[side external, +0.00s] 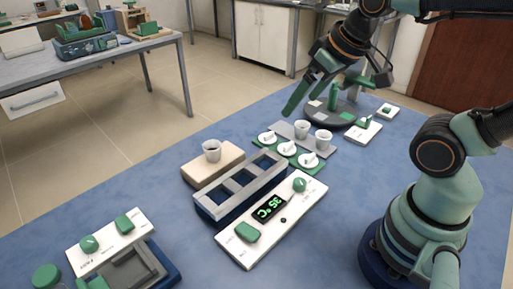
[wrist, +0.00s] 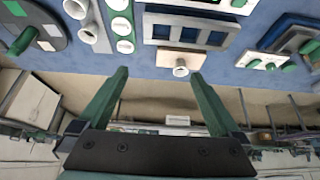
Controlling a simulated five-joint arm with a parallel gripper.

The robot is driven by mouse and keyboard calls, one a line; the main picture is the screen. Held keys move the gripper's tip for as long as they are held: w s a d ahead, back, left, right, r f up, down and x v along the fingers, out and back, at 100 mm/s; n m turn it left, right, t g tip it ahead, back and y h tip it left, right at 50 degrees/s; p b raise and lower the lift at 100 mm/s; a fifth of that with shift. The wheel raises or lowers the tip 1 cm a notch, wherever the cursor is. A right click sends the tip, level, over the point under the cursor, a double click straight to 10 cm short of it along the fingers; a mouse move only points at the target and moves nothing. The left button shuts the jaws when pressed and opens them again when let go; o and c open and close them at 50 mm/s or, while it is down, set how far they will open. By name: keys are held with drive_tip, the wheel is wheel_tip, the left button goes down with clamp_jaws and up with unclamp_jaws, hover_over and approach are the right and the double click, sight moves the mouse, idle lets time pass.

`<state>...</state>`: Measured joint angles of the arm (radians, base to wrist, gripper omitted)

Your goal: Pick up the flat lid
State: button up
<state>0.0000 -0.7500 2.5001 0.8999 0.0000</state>
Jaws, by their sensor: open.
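Three small white lids with upright grips sit in a row on a green tray (side external: 318,169) in the side external view: a far one (side external: 266,138), a middle one (side external: 287,148) and a near one (side external: 309,160). I cannot tell which of them is the flat one. In the wrist view they show as pale discs at the top, such as the lowest one (wrist: 125,46). My gripper (wrist: 160,73) is open, with nothing between its green fingers. It is raised above the table, apart from the lids, at the far end in the side external view.
Two white crucibles (side external: 302,129) (side external: 323,139) stand beside the lids. Another cup (side external: 212,150) stands on a beige block (side external: 227,165). A blue-grey rack (side external: 240,187) and a controller reading 35°C (side external: 268,208) are near. A dark round dish (side external: 345,118) is behind.

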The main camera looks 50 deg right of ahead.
idle(0.4)
drive_tip(key=c, duration=0.8)
drive_tip(key=shift+w, duration=0.1)
drive_tip(key=n+g, duration=0.6)
drive_tip(key=n, duration=1.2)
hover_over(269, 133)
wheel_tip(269, 133, down, 10)
wheel_tip(269, 133, down, 12)
drive_tip(key=shift+f, duration=0.2)
